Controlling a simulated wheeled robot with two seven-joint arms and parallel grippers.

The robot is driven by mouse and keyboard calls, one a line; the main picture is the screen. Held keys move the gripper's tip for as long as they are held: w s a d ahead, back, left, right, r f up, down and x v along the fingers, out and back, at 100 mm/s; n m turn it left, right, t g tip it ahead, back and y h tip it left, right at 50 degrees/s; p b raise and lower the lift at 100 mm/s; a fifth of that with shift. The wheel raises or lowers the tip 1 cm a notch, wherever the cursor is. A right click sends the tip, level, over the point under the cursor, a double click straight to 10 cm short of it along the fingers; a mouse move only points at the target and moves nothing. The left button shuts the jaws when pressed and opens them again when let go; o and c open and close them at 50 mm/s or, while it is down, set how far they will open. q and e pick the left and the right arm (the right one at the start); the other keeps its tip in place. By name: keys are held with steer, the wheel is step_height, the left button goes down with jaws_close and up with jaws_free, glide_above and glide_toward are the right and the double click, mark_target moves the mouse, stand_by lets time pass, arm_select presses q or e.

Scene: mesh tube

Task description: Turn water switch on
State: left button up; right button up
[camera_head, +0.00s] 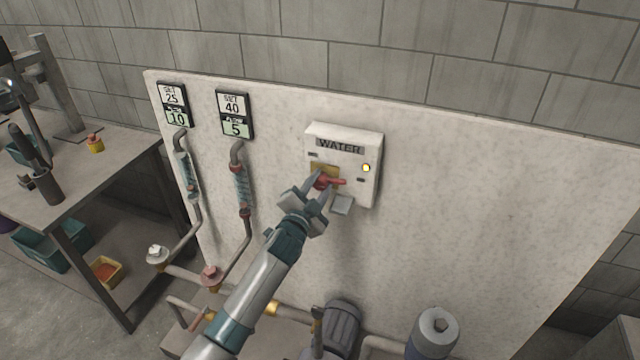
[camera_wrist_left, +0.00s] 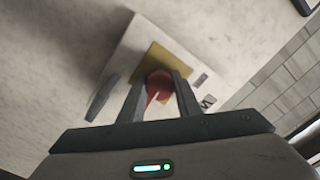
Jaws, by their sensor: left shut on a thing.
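The water switch box (camera_head: 345,150) is a pale box labelled WATER on the white panel. A red switch knob (camera_head: 331,182) sits on a yellow plate on its front, and a small yellow light (camera_head: 366,168) glows at its right. My left gripper (camera_head: 322,184) reaches up from below, its fingers on either side of the knob. In the left wrist view the red knob (camera_wrist_left: 158,86) sits between the two fingertips (camera_wrist_left: 158,92), in front of the yellow plate (camera_wrist_left: 163,62). The fingers partly hide the knob. My right gripper is not in view.
Two gauges, SET 25 (camera_head: 172,104) and SET 40 (camera_head: 235,115), hang left on the panel above pipes with valves (camera_head: 210,275). A motor (camera_head: 342,328) and a grey cylinder (camera_head: 433,333) stand below. A workbench (camera_head: 100,160) is at the left. The panel's right side is bare.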

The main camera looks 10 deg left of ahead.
arm_select(q)
steer(key=shift+m, duration=0.6)
steer(key=o, duration=1.1)
steer(key=shift+c, duration=0.2)
steer(key=s+a+b, duration=0.3)
steer(key=s+b, duration=0.1)
steer(key=s, duration=1.3)
steer(key=shift+a, duration=0.2)
